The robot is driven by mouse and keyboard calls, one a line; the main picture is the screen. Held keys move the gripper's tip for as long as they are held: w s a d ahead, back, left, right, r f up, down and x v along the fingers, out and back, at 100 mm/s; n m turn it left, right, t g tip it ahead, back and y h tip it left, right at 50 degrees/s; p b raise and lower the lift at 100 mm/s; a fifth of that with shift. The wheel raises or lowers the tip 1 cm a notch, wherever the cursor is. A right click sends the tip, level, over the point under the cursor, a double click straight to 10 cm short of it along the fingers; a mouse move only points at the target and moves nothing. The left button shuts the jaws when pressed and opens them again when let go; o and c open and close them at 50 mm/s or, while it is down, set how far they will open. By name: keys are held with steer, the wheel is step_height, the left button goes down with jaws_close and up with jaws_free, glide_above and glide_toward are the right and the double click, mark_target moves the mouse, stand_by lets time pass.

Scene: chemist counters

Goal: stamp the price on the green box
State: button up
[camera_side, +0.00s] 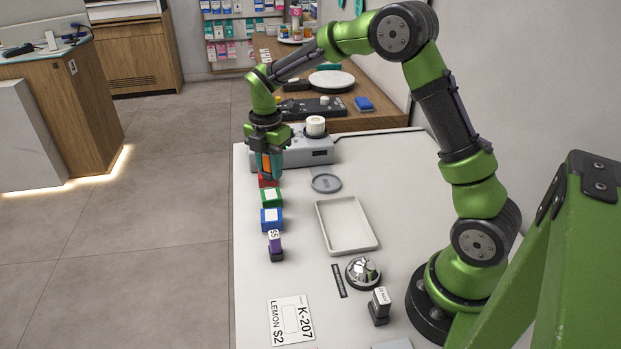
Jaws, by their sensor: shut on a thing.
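The green box (271,199) stands near the left edge of the white counter, with a white patch on its top. It is in a row between a red box (268,182) behind it and a blue box (272,222) in front. My gripper (268,155) points down just behind the green box, at the red box. It is shut on an orange thing (266,165) with a dark bluish-green part beside it. The fingers hide much of this thing, and I cannot tell whether its lower end touches the red box.
A purple-bodied stamp marked S5 (275,243) stands before the blue box. A grey tray (348,249), round grey pad (326,183), silver bell (362,271) and dark stamp (379,307) lie rightward. A grey scale (308,153) stands behind.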

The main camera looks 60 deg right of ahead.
mark_target(271, 194)
steer(key=shift+w+d+r+m, duration=0.3)
steer(key=shift+w+r+m, duration=0.1)
steer(key=shift+w+r, duration=0.2)
steer(key=shift+s+f, duration=0.1)
steer(key=shift+f, duration=2.9)
steer(key=shift+f, duration=0.65)
steer(key=shift+r, duration=3.6)
